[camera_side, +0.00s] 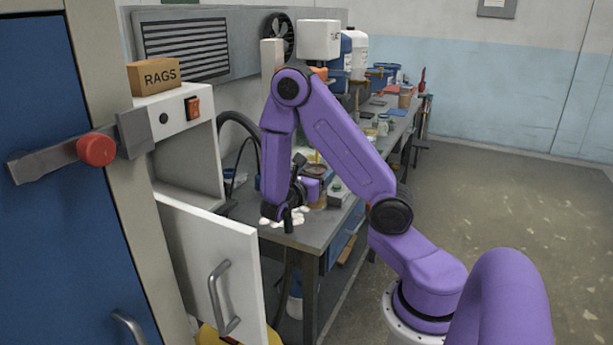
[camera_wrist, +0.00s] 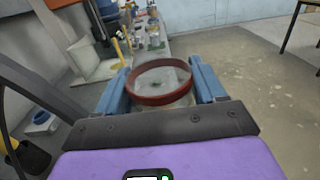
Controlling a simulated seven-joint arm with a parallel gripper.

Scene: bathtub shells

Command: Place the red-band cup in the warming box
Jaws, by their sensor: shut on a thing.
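The red-band cup (camera_wrist: 162,100) is clear, with a dark red band at its rim. In the wrist view it sits between the two blue fingers of my gripper (camera_wrist: 163,80), which is shut on it. I look into its open top; its lower part is hidden. In the side view my gripper (camera_side: 290,215) is by the near end of the bench, partly hidden by its own links, and I cannot clearly make out the held cup there. The white warming box (camera_side: 180,115) stands left of my gripper. Its door (camera_side: 210,260), with a grey handle, hangs open.
A RAGS box (camera_side: 160,77) lies on top of the warming box. The grey bench (camera_side: 312,235) runs back, with several jars and containers on it. White lumps (camera_side: 275,214) lie near its front edge. A blue cabinet door (camera_side: 50,240) stands at the left. The floor at right is clear.

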